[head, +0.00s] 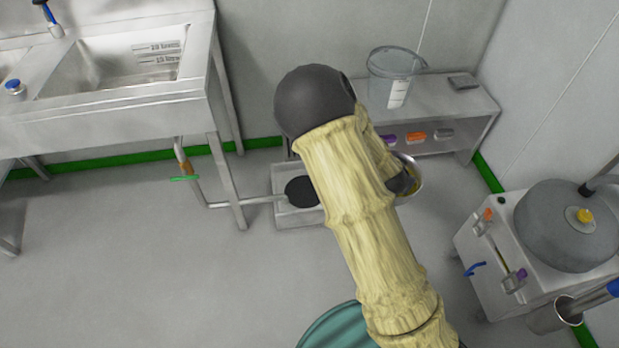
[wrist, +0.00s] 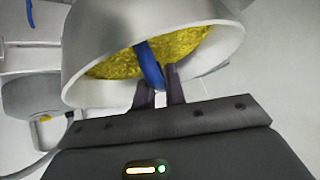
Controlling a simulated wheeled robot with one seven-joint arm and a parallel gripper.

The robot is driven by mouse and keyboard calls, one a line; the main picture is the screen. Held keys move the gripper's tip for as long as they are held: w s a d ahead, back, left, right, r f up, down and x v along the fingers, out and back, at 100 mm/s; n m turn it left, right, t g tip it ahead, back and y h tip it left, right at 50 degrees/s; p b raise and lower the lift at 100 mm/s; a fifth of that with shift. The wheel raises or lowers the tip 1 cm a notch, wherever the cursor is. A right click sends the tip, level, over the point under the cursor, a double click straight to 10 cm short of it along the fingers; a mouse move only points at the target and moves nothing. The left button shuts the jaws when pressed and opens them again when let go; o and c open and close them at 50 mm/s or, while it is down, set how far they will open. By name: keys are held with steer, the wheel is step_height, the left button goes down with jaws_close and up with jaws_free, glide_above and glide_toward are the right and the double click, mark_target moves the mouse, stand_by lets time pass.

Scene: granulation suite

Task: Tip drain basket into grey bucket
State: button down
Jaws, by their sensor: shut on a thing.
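The drain basket (wrist: 110,35), a shiny metal bowl with yellow grainy matter inside, fills the upper wrist view. A blue strip (wrist: 150,65) crosses its opening. My gripper (wrist: 160,90) is shut on this strip at the near rim. In the head view the basket (head: 414,171) shows only in part, behind my arm, with a little yellow visible. A see-through greyish bucket (head: 394,70) with a white label stands upright on the low steel bench, behind and above the basket in the picture. I cannot tell whether it is the grey bucket meant.
The low bench (head: 450,108) holds a small dark block (head: 463,81) and coloured items below its top. A floor drain box (head: 285,182) lies left of my arm. A steel sink (head: 110,75), a wheeled machine (head: 570,225) and a teal drum (head: 335,328) surround open floor.

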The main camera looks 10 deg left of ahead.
steer(key=shift+p, duration=0.75)
steer(key=n+p, duration=0.1)
steer(key=p, duration=0.2)
steer(key=shift+s+f, duration=0.15)
steer(key=shift+f, duration=0.25)
steer(key=shift+n+y, duration=0.8)
steer(key=shift+n, duration=0.1)
steer(key=s+f+p, duration=0.3)
steer(key=p, duration=0.4)
steer(key=shift+f, duration=0.1)
steer(key=s+f+y+p, duration=0.1)
steer(key=s+f+p, duration=0.1)
steer(key=s+p, duration=0.4)
steer(key=shift+f+n, duration=0.3)
steer(key=shift+w+a, duration=0.1)
